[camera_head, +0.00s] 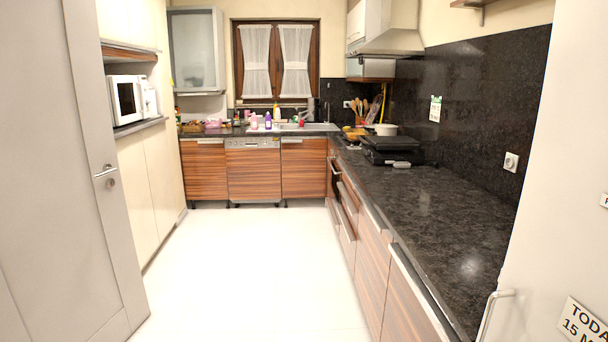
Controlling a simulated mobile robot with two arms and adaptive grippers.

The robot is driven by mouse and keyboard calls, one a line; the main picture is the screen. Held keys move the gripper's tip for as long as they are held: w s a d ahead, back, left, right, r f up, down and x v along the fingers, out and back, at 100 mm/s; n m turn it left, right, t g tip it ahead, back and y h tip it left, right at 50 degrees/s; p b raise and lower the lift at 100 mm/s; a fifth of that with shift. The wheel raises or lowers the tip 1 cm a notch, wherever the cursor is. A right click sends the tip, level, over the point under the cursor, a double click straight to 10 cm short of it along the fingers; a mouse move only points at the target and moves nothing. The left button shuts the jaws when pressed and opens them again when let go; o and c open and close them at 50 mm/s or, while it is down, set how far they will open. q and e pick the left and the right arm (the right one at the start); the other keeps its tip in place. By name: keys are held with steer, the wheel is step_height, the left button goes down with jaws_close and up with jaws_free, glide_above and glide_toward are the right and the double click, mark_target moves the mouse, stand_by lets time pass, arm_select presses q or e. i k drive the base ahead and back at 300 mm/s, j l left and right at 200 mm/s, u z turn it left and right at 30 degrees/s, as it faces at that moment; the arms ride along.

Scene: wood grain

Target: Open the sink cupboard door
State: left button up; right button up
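At the far end of the kitchen, the counter holds a sink area (312,127) below the window. The wood-grain cupboard door (304,170) under it looks shut. A pale handle strip (303,140) runs along its top edge. The door stands between the dishwasher front and the corner of the right-hand cabinets. It is several steps away from me across the floor. Neither of my grippers is in view.
A clear white floor (250,260) runs up to the far cabinets. An open grey door (60,180) stands at the left. Right-hand wood cabinets (372,262) carry a dark counter (430,215). A dishwasher (253,172) is left of the sink cupboard. A white fridge-like panel (560,190) stands near right.

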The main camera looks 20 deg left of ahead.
mark_target(304, 158)
steer(key=i+j+u, duration=0.25)
steer(key=i, duration=0.8)
steer(key=i+u, duration=0.3)
steer(key=i, duration=5.5)
